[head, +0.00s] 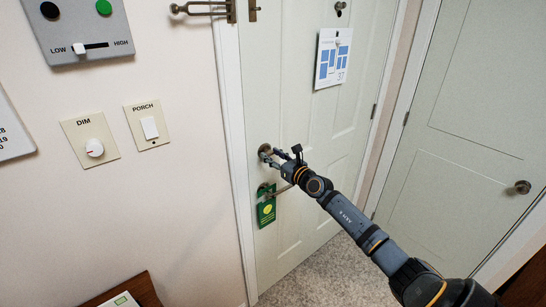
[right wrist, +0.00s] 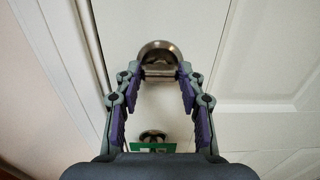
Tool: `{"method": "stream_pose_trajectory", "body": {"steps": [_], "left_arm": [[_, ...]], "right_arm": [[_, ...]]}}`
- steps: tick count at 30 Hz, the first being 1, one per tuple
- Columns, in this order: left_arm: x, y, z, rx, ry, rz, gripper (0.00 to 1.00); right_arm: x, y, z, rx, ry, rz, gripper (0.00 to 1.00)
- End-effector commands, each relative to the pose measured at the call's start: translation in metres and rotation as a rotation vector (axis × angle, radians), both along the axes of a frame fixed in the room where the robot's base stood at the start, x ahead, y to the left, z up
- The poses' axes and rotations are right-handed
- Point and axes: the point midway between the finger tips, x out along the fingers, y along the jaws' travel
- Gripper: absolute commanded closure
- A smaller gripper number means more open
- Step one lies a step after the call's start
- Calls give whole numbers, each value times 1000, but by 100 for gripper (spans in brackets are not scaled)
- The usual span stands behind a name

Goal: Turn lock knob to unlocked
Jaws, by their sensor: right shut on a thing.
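The lock knob (right wrist: 160,72) is a round metal plate with a flat thumb-turn, on the white door above the lever handle. In the right wrist view the thumb-turn lies about level, between my fingertips. In the head view the lock knob (head: 264,150) is at the door's left edge, partly hidden by my fingers. My right gripper (head: 270,157) reaches it from the right; its fingers show in the right wrist view (right wrist: 159,75), shut on the lock knob from both sides. My left gripper is not in view.
A lever handle (head: 279,191) with a green hanging tag (head: 267,209) sits just below the lock. A paper calendar (head: 332,58) hangs higher on the door. A dimmer (head: 94,148) and a porch switch (head: 150,127) are on the wall at left. A second door stands at right.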

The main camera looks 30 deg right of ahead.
Motion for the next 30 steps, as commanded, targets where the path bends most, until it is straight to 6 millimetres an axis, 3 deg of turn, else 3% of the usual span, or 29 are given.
{"method": "stream_pose_trajectory", "body": {"steps": [14, 30], "left_arm": [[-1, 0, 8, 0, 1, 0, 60], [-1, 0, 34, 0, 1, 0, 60]], "right_arm": [[0, -1, 1, 110, 10, -1, 92], [0, -2, 1, 593, 48, -1, 92]]}}
